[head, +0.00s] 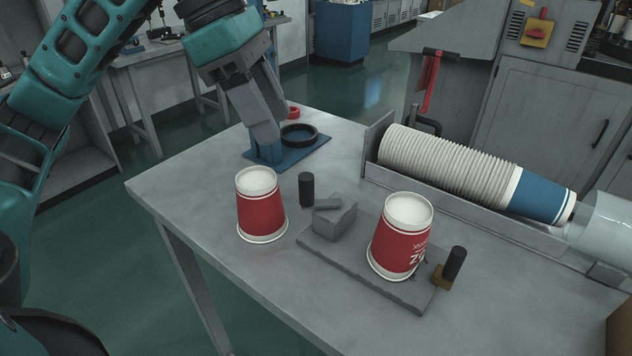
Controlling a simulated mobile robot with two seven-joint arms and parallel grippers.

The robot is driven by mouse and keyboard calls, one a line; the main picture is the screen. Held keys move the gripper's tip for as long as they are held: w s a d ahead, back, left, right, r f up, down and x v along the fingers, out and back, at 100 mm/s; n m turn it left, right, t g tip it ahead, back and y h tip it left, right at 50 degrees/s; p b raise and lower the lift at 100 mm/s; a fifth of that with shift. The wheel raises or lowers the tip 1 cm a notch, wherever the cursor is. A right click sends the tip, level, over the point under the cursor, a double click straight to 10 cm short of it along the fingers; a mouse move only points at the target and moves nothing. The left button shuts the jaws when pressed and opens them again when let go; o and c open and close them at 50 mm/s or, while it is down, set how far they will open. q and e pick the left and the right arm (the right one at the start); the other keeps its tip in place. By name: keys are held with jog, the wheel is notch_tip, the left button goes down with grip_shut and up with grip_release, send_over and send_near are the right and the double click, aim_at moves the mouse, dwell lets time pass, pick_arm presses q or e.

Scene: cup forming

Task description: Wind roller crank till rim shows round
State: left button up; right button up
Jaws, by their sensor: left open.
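A red-and-white paper cup (401,240) stands rim down on a grey metal plate (345,266) on the table. A grey block (334,220) sits at the plate's left end. A black crank handle (455,263) stands on a brass-coloured piece at the plate's right end. Another black upright grip (306,189) stands behind the block. A second red cup (260,207) stands rim down on the bare table, left of the plate. My left gripper (267,128) is open, pointing down at a blue fixture, away from both cups and the crank. My right gripper is out of view.
A long stack of white cups (450,165) lies in a metal trough (470,210) at the back right. The table's (180,195) left front is clear.

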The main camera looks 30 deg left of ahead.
aim_at(307, 185)
pick_arm(q)
jog(key=b+x, duration=0.1)
jog(key=x, duration=1)
jog(key=shift+d+f, duration=0.2)
jog(key=shift+f, duration=0.05)
grip_shut()
